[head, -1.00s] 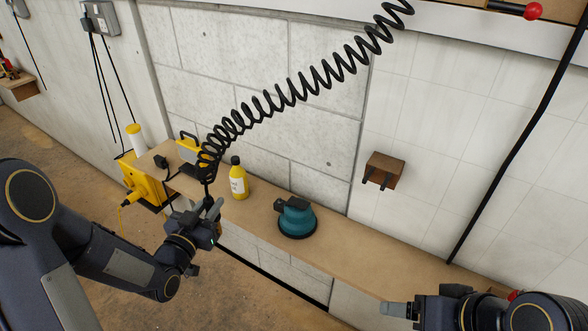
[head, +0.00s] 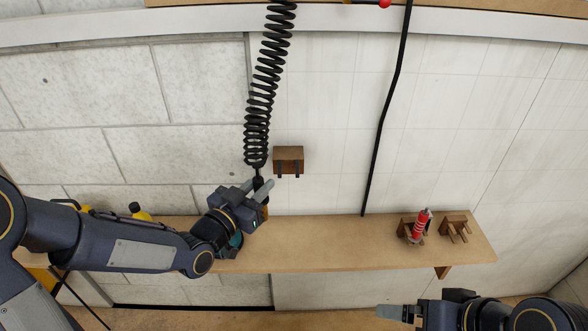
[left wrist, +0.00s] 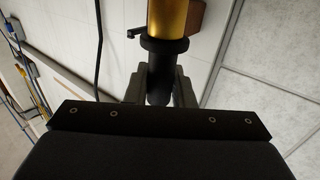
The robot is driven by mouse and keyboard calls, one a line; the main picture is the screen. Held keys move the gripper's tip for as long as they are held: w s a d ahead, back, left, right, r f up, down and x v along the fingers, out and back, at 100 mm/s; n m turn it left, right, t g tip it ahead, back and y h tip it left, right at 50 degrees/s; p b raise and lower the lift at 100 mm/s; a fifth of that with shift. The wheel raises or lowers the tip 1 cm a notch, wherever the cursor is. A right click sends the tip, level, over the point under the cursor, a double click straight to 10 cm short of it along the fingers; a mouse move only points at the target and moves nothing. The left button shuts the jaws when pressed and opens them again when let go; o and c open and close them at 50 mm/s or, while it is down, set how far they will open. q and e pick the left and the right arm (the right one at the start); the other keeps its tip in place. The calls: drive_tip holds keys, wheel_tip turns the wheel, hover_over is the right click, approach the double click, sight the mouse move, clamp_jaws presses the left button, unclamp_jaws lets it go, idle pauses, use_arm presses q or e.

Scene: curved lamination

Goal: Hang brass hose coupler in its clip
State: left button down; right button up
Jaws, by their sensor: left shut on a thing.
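My left gripper (head: 258,188) is shut on the black lower end of the coiled hose (head: 258,125). The left wrist view shows the brass coupler (left wrist: 168,18) as a gold cylinder beyond a black collar (left wrist: 160,58) held between the fingers. The coupler is mostly hidden by the gripper in the head view. The wooden clip block (head: 288,156) with two dark prongs is on the wall, just right of and above my left gripper. It also shows, partly hidden, behind the brass in the left wrist view (left wrist: 197,15). My right gripper (head: 388,311) is low at the right, away from the shelf; its opening is unclear.
A wooden shelf (head: 340,241) runs below the clip. At its right are a red tool (head: 420,224) in a wooden holder and another pronged block (head: 456,228). A black cable (head: 379,140) hangs right of the clip.

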use_arm(q)
drive_tip(key=s+d+r+m+g+h, duration=0.1)
drive_tip(key=s+d+r+m+h, duration=0.1)
drive_tip(key=d+r, duration=0.4)
drive_tip(key=shift+w+d+f+p, duration=0.1)
drive_tip(key=shift+w+f+p, duration=0.2)
drive_tip(key=shift+w, duration=0.35)
drive_tip(key=shift+w+d+f+p, duration=0.1)
drive_tip(key=shift+w+f+p, duration=0.2)
drive_tip(key=shift+w, duration=0.35)
drive_tip(key=shift+w+d+f+p, duration=0.1)
drive_tip(key=shift+w+f+p, duration=0.15)
drive_tip(key=shift+w, duration=0.4)
drive_tip(key=shift+w+r+b, duration=0.15)
drive_tip(key=shift+w+b, duration=0.05)
drive_tip(key=shift+b, duration=0.1)
drive_tip(key=shift+w, duration=0.15)
drive_tip(key=shift+w+b, duration=0.35)
drive_tip(key=shift+w, duration=0.25)
drive_tip(key=shift+w, duration=0.15)
drive_tip(key=shift+w, duration=0.6)
